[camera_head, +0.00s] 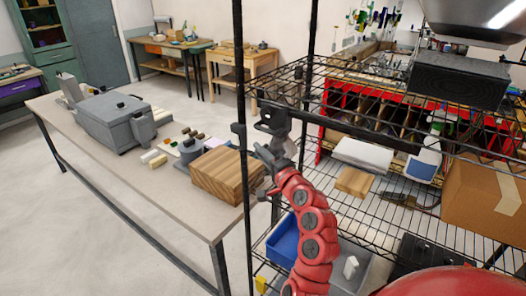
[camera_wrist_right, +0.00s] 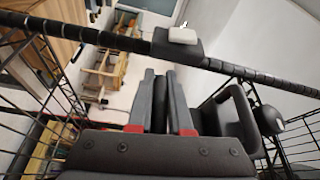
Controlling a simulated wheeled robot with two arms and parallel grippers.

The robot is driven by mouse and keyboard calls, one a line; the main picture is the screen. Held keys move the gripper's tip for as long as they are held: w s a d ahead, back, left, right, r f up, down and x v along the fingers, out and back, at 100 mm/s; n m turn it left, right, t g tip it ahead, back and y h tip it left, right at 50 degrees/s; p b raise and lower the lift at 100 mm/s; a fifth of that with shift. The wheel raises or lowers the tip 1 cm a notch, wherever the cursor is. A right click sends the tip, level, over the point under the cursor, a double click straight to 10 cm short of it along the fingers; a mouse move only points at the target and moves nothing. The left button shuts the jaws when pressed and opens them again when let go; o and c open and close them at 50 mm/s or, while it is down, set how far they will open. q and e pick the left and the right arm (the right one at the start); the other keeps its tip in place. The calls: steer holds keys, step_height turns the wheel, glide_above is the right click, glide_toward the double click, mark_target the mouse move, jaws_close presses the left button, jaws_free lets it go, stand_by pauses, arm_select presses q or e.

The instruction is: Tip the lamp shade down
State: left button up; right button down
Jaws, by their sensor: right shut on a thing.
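My right gripper (camera_head: 273,122) is at the near left corner of the wire rack, at the end of the red arm. In the right wrist view the gripper (camera_wrist_right: 160,88) has its two dark fingers close together, shut on a narrow dark part whose shape is mostly hidden. A black bar with a pale block (camera_wrist_right: 182,36) crosses just beyond the fingertips. A shiny curved metal piece (camera_head: 480,13), possibly the lamp shade, is cut off at the top right of the head view. I cannot tell whether it joins what I hold. My left gripper is not in view.
The wire rack (camera_head: 350,78) fills the right side, with a black box (camera_head: 458,80) on top and a cardboard box (camera_head: 485,195) below. A table at left holds a wooden block (camera_head: 226,172) and a grey case (camera_head: 115,120). Open floor lies beyond.

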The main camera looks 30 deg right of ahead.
steer(key=shift+s+a+r, duration=0.15)
steer(key=shift+a+r, duration=0.25)
steer(key=shift+a, duration=0.05)
stand_by(0.3)
steer(key=c, duration=1.2)
jaws_free()
steer(key=shift+r, duration=0.1)
steer(key=o, duration=0.4)
steer(key=shift+a, duration=0.2)
steer(key=shift+c, duration=0.2)
